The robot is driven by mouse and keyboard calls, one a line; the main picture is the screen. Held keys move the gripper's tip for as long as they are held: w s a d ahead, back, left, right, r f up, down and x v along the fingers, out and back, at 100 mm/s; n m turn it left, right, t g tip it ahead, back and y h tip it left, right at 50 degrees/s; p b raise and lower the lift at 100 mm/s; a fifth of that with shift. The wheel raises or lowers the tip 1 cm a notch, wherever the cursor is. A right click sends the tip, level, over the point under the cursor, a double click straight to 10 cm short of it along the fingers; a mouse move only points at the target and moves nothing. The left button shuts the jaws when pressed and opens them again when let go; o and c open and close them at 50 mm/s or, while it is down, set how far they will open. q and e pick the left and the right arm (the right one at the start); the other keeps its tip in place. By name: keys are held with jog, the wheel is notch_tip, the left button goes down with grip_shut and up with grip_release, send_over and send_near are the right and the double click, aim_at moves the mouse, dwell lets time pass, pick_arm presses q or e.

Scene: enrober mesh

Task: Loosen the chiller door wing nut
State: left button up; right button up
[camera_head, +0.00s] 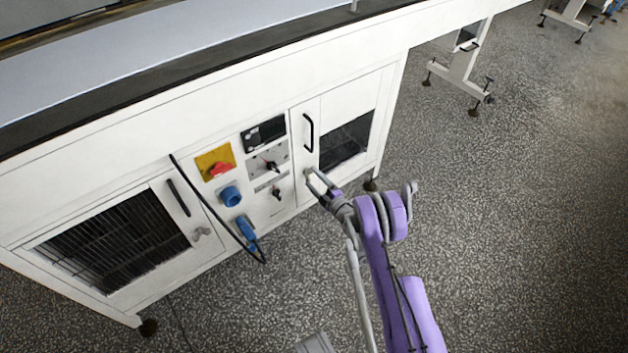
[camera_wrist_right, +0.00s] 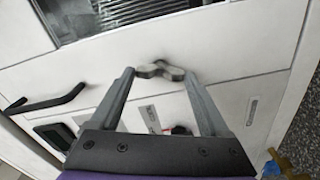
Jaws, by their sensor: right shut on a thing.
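The grey wing nut (camera_wrist_right: 160,71) sits on the white chiller door (camera_wrist_right: 215,50) in the right wrist view, between the tips of my right gripper's fingers. My right gripper (camera_head: 314,180) reaches the lower left part of the right-hand door in the head view. It is shut on the wing nut, one finger at each end of the wings. The gripper mostly hides this nut in the head view. My left gripper does not show.
The right door has a black handle (camera_head: 308,132) and a dark grille (camera_head: 345,142). A second wing nut (camera_head: 201,233) is on the left door. Between the doors are a red switch (camera_head: 221,169), a blue socket (camera_head: 230,195) and a hanging black cable (camera_head: 210,210).

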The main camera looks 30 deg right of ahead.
jog(key=shift+n, duration=1.7)
jog(key=o, duration=1.2)
